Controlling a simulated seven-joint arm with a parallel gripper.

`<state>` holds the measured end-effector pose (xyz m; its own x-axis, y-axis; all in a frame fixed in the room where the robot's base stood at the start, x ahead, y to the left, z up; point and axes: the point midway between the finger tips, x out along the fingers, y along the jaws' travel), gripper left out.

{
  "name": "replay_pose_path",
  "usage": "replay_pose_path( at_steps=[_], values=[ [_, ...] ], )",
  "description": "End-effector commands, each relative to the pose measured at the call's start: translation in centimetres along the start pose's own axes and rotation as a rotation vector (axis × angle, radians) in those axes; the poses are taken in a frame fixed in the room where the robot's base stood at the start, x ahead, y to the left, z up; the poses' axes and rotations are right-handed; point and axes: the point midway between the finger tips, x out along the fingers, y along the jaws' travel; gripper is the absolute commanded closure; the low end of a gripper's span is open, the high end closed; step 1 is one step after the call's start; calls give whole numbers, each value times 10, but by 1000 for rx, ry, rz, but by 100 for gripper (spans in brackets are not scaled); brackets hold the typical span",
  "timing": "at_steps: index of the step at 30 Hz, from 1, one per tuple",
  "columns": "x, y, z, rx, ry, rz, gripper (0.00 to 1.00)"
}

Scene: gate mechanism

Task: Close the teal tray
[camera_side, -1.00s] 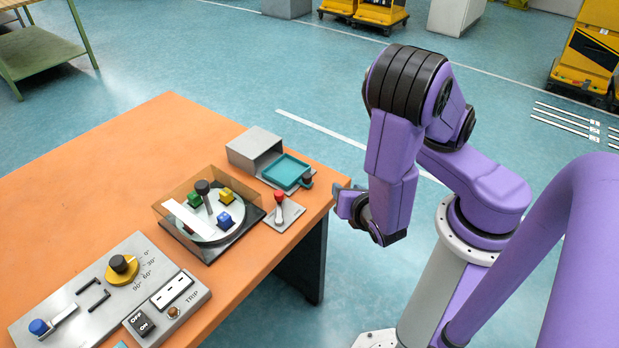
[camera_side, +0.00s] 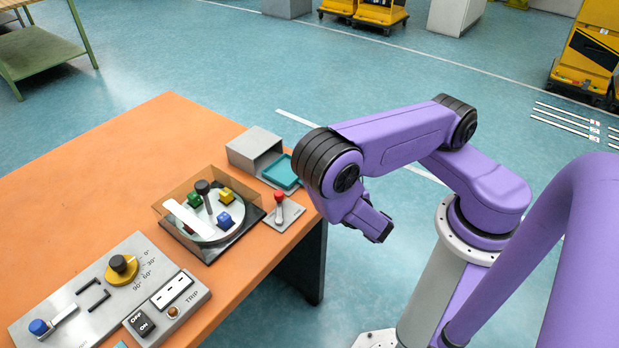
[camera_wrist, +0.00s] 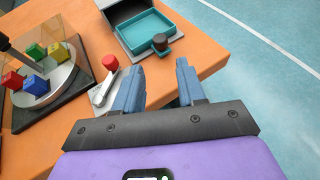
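The teal tray (camera_wrist: 148,38) is slid out of its grey housing (camera_side: 255,147). In the side view the tray (camera_side: 281,172) is partly hidden behind my arm. My gripper (camera_wrist: 160,65) shows at the bottom of the wrist view with its two blue-grey fingers apart and nothing between them. The fingertips point toward the tray and knob, which lie beyond them, and I see no contact. In the side view my fingers are mostly hidden behind my arm.
A red-knobbed lever (camera_wrist: 107,75) stands on a small plate left of my fingers. Left of it is a turntable (camera_side: 209,220) with coloured cubes behind clear panels. A grey switch panel (camera_side: 110,290) lies at the table's front. The orange table (camera_side: 130,140) ends close to the tray.

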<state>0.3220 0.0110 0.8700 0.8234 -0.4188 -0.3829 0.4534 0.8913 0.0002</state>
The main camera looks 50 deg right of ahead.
Motion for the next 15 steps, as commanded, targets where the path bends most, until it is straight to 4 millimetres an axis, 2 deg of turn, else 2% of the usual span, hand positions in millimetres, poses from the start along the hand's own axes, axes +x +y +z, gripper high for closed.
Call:
replay_pose_path(
  at_steps=[15],
  values=[
    [91,-2,0,5,-1,-5,60]
  ],
)
